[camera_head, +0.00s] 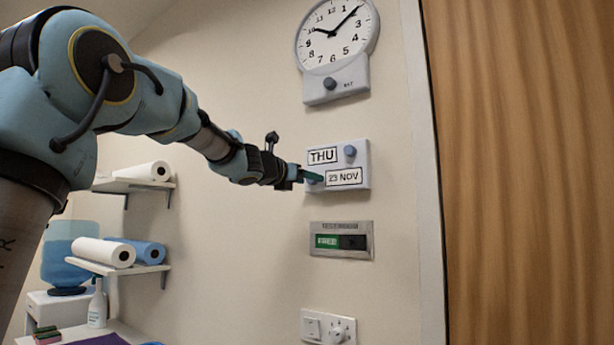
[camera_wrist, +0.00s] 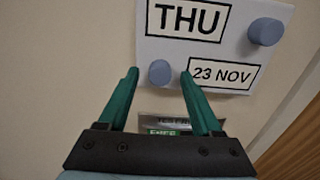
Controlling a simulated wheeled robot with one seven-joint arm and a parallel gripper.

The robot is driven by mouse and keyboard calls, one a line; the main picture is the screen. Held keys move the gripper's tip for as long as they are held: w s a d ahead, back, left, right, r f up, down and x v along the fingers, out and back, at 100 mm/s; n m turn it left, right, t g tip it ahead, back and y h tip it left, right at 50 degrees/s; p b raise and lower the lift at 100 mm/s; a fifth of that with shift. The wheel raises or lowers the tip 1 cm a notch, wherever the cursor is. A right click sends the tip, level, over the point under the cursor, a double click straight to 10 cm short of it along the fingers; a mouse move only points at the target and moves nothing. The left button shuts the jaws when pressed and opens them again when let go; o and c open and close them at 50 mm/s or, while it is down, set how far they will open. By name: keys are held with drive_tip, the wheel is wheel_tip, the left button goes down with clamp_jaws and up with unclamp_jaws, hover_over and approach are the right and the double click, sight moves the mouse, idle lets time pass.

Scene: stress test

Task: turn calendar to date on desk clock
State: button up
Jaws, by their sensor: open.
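The calendar (camera_head: 338,158) is a white wall panel reading THU and 23 NOV, with a blue-grey knob (camera_head: 350,150) at upper right. In the wrist view the calendar (camera_wrist: 180,52) shows this upper knob (camera_wrist: 265,32) and a second, lower-left knob (camera_wrist: 160,72) beside the date window. My gripper (camera_wrist: 158,75) is open, its green fingers on either side of the lower-left knob. In the head view my gripper (camera_head: 312,177) covers much of that knob. I cannot tell whether the fingers touch it. A round wall clock (camera_head: 337,38) above shows about ten past ten.
A FREE sign with a slider (camera_head: 341,241) is below the calendar, and a switch and socket plate (camera_head: 328,327) is lower still. A wooden door (camera_head: 520,170) is at right. Shelves with paper rolls (camera_head: 104,252) and a spray bottle (camera_head: 97,305) are at left.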

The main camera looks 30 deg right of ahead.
drive_tip(key=shift+d, duration=0.15)
clamp_jaws()
idle(0.5)
